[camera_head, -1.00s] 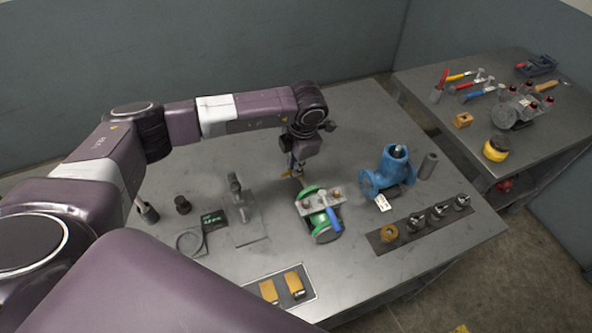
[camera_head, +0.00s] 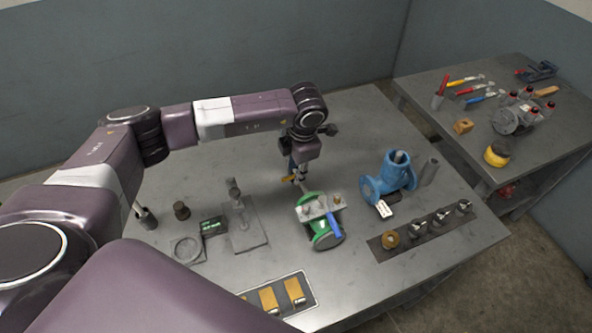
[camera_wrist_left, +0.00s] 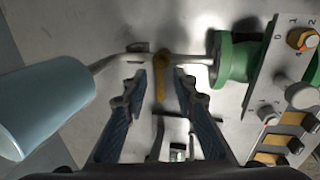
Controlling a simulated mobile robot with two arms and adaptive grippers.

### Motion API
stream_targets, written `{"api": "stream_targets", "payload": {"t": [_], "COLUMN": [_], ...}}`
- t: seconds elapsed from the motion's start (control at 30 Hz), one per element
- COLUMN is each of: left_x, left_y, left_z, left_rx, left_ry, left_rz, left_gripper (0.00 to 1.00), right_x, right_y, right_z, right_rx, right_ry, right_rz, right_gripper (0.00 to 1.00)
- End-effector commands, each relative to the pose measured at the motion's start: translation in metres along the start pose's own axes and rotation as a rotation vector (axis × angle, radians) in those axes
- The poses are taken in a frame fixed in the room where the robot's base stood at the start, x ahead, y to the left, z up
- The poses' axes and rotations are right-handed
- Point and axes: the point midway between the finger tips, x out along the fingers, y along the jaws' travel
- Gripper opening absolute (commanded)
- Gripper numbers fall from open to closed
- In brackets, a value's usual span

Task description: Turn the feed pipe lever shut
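The feed pipe lever is a yellow handle on a thin grey pipe; it shows in the left wrist view (camera_wrist_left: 160,82) and as a small yellow piece in the head view (camera_head: 287,179). The pipe (camera_wrist_left: 190,59) runs into a green flanged body (camera_wrist_left: 236,60), which stands on the table in the head view (camera_head: 323,232). My left gripper (camera_wrist_left: 160,92) is open, pointing down, with one finger on each side of the lever. Both fingers look apart from it; the contact is hard to judge. It also shows in the head view (camera_head: 298,174). My right gripper is not in view.
A light blue cylinder (camera_wrist_left: 45,105) is at the pipe's left end. The green body carries a grey panel with knobs and a blue handle (camera_head: 334,225). A blue pump (camera_head: 390,178) stands to the right, a stand (camera_head: 238,212) to the left, a tray (camera_head: 312,287) in front.

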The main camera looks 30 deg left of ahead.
Motion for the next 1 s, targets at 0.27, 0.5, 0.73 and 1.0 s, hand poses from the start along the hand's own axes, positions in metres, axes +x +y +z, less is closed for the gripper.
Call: {"api": "stream_targets", "payload": {"t": [0.27, 0.5, 0.73, 1.0], "left_x": [-0.056, -0.099, -0.113, -0.114], "left_y": [0.001, 0.0, 0.0, 0.0], "left_z": [0.002, 0.002, 0.001, 0.001], "left_rx": [0.001, 0.001, 0.001, 0.001], "left_ry": [-0.007, -0.005, -0.002, -0.002], "left_rz": [0.002, 0.002, 0.001, 0.0], "left_gripper": [0.26, 0.26, 0.26, 0.26], "right_x": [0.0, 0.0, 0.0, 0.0], "right_y": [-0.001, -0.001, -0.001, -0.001], "right_z": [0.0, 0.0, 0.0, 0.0], "right_rx": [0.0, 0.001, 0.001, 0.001], "right_ry": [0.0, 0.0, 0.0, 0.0], "right_rz": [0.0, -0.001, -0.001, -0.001], "right_gripper": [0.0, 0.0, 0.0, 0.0]}}
